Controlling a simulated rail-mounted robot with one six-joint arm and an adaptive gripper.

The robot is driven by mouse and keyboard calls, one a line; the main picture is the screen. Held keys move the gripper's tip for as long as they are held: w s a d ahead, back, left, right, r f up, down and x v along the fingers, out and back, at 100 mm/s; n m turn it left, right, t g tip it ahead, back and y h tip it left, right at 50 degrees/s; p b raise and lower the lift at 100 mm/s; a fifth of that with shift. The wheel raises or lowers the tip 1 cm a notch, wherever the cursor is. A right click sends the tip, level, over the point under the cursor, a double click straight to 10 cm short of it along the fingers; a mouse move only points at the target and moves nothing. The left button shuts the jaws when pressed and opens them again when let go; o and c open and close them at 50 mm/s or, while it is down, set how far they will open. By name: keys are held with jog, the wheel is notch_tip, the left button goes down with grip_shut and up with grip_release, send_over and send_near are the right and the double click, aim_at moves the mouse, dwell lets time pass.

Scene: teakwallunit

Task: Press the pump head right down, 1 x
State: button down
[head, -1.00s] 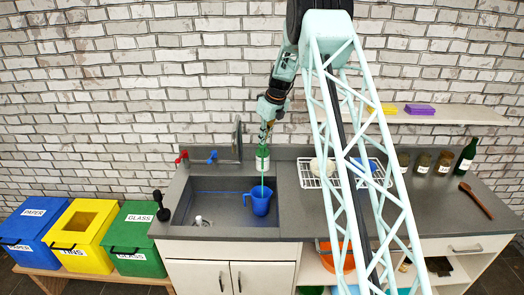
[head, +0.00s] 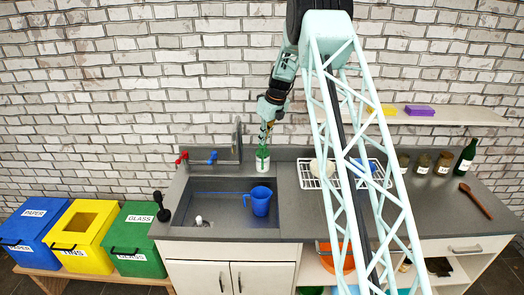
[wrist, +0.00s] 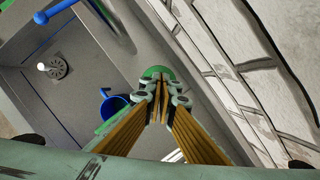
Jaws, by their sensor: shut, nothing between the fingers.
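The pump bottle (head: 262,160), green with a pale label, stands on the counter behind the sink. My gripper (head: 265,140) is shut and empty, pointing down right over its top. In the wrist view the shut fingertips (wrist: 161,92) are in front of the green bottle (wrist: 158,71). The fingers cover the pump head, so I cannot tell how far down it is or whether they touch it. A blue jug (head: 260,201) stands in the sink in front of the bottle; it also shows in the wrist view (wrist: 112,105).
The sink (head: 222,222) has a tap (head: 238,140) at its back, with red and blue handles beside it. A white dish rack (head: 309,174) stands to the right. Dark jars (head: 423,163) and a green bottle (head: 465,157) are farther right.

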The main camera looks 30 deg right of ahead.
jog(key=shift+r+p, duration=0.5)
jog(key=shift+r, duration=0.5)
jog(key=shift+s+a+r, duration=0.1)
jog(key=shift+a+r, duration=0.1)
jog(key=shift+r, duration=0.15)
jog(key=s+a+r+n+b, duration=0.2)
jog(key=s+a+r+n, duration=0.4)
jog(key=s+a+r, duration=0.35)
jog(key=s+a+r+n+b, duration=0.2)
jog(key=s+a+r+n, duration=0.35)
jog(key=s+r, duration=0.55)
jog(key=s+a+r+n+b, duration=0.1)
jog(key=s+a+r+n, duration=0.3)
jog(key=s, duration=0.5)
jog(key=s+a+r+n+b, duration=0.1)
jog(key=s+a+r+n, duration=0.25)
jog(key=s, duration=0.55)
jog(key=s+a+f+n+b, duration=0.1)
jog(key=s+n, duration=0.3)
jog(key=s, duration=0.7)
jog(key=s+a+f+n+b, duration=0.1)
jog(key=s+a+f+n, duration=0.2)
jog(key=s, duration=0.8)
jog(key=s+a+f+n+h+b, duration=0.1)
jog(key=s+f+n+b, duration=0.1)
jog(key=s+n, duration=0.4)
jog(key=s+f, duration=0.1)
jog(key=s, duration=0.4)
jog(key=shift+a+t, duration=0.4)
